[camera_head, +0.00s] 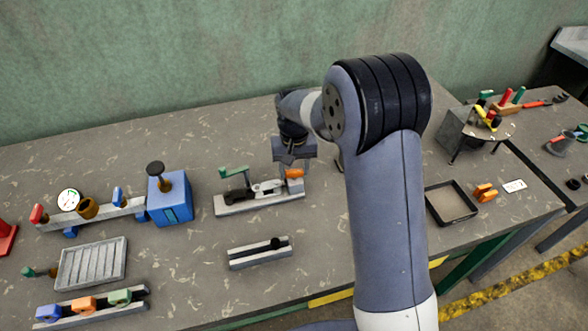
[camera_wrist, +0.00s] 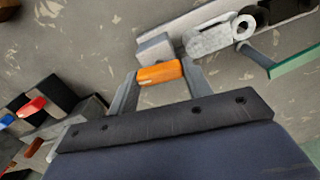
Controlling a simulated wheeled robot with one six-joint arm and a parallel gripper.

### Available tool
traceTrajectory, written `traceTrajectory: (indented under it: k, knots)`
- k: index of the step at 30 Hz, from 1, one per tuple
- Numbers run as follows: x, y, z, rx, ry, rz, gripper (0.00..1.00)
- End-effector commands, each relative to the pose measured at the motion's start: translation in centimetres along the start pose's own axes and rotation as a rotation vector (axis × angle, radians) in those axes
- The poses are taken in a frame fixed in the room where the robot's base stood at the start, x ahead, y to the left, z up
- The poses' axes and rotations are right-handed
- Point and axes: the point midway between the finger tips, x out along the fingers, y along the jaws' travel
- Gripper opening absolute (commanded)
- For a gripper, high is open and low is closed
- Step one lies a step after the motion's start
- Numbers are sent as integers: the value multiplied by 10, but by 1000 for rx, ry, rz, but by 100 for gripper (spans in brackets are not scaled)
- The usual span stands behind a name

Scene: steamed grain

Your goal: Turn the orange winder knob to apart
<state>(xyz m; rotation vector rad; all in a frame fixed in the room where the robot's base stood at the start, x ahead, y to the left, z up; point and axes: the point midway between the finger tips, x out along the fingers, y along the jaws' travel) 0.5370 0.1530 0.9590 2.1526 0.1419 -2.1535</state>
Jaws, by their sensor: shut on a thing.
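The orange winder knob (camera_head: 294,173) is at the right end of a small grey rail fixture (camera_head: 258,200) on the bench. In the wrist view the orange knob (camera_wrist: 159,72) lies between my two fingers, near their tips. My gripper (camera_head: 290,172) reaches down from above and is shut on the knob; the gripper (camera_wrist: 158,75) also shows in the wrist view. The fixture carries a grey clamp-like part (camera_wrist: 212,40) beside the knob and a green lever (camera_head: 233,172). My arm hides the bench just right of the fixture.
A blue block machine (camera_head: 172,205) stands to the left. A short rail with a black knob (camera_head: 260,254) lies in front. A black-rimmed tray (camera_head: 451,203) and small orange blocks (camera_head: 485,192) are to the right. Bare bench lies behind the fixture.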

Motion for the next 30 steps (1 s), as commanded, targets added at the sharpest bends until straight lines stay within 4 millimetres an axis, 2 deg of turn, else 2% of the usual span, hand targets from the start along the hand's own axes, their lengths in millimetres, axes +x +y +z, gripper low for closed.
traceTrajectory:
  k: [9, 26, 27, 30]
  knots:
    - [-1, 0, -1, -133, 3, -1, 24]
    - [-1, 0, -1, -166, 3, 0, 25]
    - [-1, 0, -1, -166, 3, 0, 48]
    - [-1, 0, -1, -165, 2, 0, 56]
